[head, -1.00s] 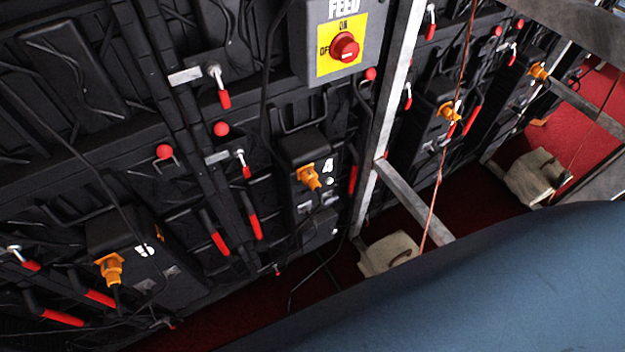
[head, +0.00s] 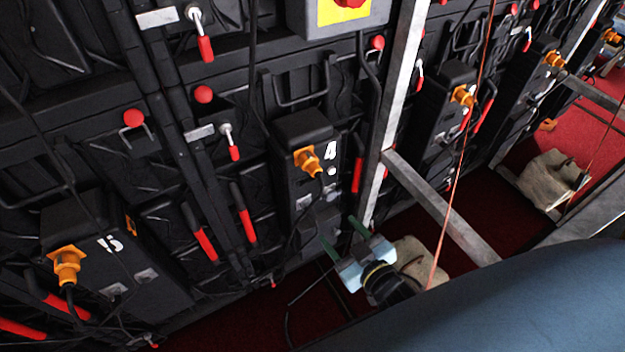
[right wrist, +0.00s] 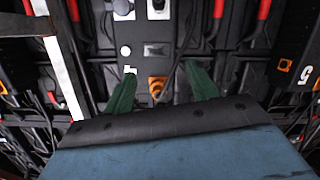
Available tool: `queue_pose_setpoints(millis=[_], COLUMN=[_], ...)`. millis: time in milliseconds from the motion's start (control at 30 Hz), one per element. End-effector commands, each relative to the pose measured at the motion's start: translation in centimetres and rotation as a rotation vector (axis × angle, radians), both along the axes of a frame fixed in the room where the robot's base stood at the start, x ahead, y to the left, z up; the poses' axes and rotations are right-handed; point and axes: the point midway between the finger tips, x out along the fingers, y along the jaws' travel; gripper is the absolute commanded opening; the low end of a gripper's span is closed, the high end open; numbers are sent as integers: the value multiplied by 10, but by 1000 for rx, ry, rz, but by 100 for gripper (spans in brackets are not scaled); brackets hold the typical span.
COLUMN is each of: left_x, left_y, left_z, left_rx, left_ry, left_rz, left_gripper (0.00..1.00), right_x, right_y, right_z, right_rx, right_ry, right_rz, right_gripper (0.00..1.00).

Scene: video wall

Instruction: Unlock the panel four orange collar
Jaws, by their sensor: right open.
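Panel four's black box (head: 302,128) bears a white "4" and an orange collar (head: 307,161) on its plug, with a dark cable hanging below it. My right gripper (head: 341,235) is open and empty, below and to the right of that collar and apart from it. In the right wrist view, the orange collar (right wrist: 157,88) shows between the two green fingers of the right gripper (right wrist: 163,72), beyond them. I cannot tell its lock position. My left gripper is not in view.
Panel five's orange collar (head: 66,264) is at lower left. A grey upright post (head: 393,110) and slanting brace (head: 440,205) stand just right of panel four. A thin red cable (head: 463,140) crosses in front. A pale sandbag (head: 415,258) lies behind my right gripper.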

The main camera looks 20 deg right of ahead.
Motion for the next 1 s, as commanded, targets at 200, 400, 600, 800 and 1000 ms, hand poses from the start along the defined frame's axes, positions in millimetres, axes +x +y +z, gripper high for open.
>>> queue_pose_setpoints(millis=[200,400,600,800,1000], left_x=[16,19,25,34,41], left_y=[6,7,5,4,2], left_z=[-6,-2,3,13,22], left_rx=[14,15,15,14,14], left_ry=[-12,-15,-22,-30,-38], left_rz=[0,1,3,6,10], left_gripper=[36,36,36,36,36], right_x=[5,11,40,79,113], right_y=[-5,-5,-2,1,4], right_z=[66,82,82,81,81], right_rx=[-25,-30,-30,-31,-32], right_ry=[-197,-235,-236,-236,-234], right_rz=[3,5,7,7,5], right_gripper=[58,58,58,58,58])
